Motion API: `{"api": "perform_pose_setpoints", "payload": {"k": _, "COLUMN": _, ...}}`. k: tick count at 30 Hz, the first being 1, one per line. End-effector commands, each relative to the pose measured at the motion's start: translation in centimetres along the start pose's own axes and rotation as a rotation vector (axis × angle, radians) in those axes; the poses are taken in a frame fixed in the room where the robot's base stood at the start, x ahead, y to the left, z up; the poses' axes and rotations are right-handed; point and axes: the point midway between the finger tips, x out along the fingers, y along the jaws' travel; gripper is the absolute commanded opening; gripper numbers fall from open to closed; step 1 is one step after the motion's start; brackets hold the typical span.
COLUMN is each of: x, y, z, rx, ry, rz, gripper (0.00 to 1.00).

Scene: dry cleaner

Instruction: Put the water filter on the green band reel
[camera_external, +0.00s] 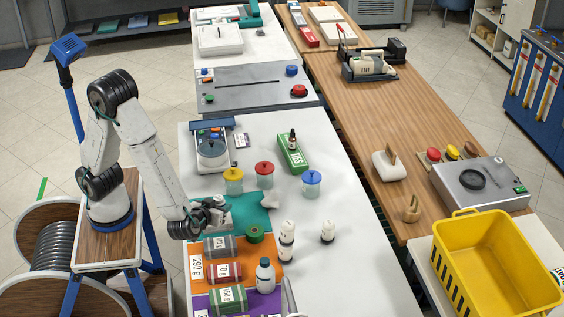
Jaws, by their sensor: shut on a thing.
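My gripper (213,212) is low over the teal mat, at the left edge of the white table. It is shut on a small pale thing, which I take to be the water filter (221,203). The fingers hide much of it, and its outline is hard to make out.
Labelled rolls (220,245) and a white bottle (265,276) are close in front. White cylinders with dark bands (328,231) stand to the right. Lidded jars (264,175) and a green box (292,154) stand behind. The table's right front is clear.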

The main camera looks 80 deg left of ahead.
Motion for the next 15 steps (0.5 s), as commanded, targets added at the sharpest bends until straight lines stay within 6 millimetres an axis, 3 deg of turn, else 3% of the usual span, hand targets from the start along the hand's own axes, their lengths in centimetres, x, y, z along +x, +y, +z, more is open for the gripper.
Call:
{"api": "perform_pose_setpoints", "payload": {"k": 9, "x": 3.2, "y": 7.8, "z": -0.4, "rx": -0.002, "ry": -0.001, "rz": -0.001, "gripper": 0.12}}
{"api": "perform_pose_setpoints", "payload": {"k": 15, "x": 4.2, "y": 10.2, "z": -0.6, "rx": 0.000, "ry": 0.000, "rz": 0.001, "gripper": 0.12}}
